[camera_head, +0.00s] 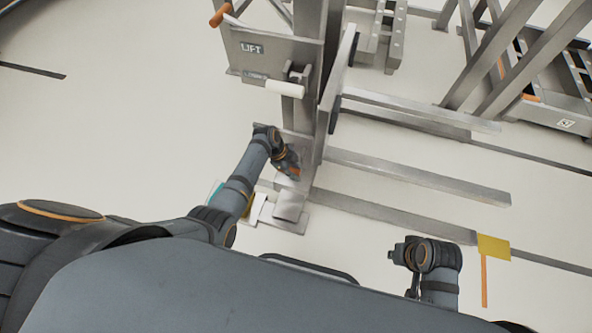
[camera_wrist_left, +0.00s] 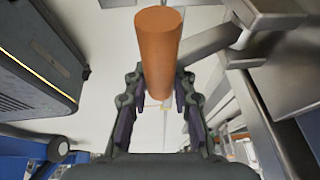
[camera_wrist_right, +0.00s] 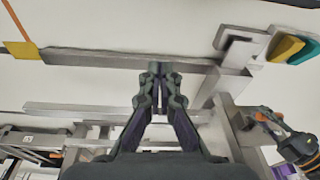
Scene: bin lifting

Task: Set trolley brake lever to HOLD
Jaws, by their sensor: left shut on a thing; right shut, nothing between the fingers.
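The brake lever's orange cylindrical grip (camera_wrist_left: 160,50) stands large between the fingers of my left gripper (camera_wrist_left: 160,100), which is shut on it. In the head view my left gripper (camera_head: 288,162) is low beside the trolley's post, with a bit of orange at its tip; the fingers hide most of the lever. The right wrist view shows a small orange end (camera_wrist_right: 261,117) by the left gripper. No HOLD mark is readable. My right gripper (camera_wrist_right: 160,74) is shut and empty, away from the lever; in the head view its fingers are hardly visible.
The trolley's upper plate (camera_head: 270,50) reads LIFT and carries a white roller (camera_head: 286,88) and another orange grip (camera_head: 221,14). Yellow (camera_wrist_right: 285,48) and teal (camera_wrist_right: 305,53) pads lie near the base. A yellow floor marker (camera_head: 493,247) lies right. Open floor is at left.

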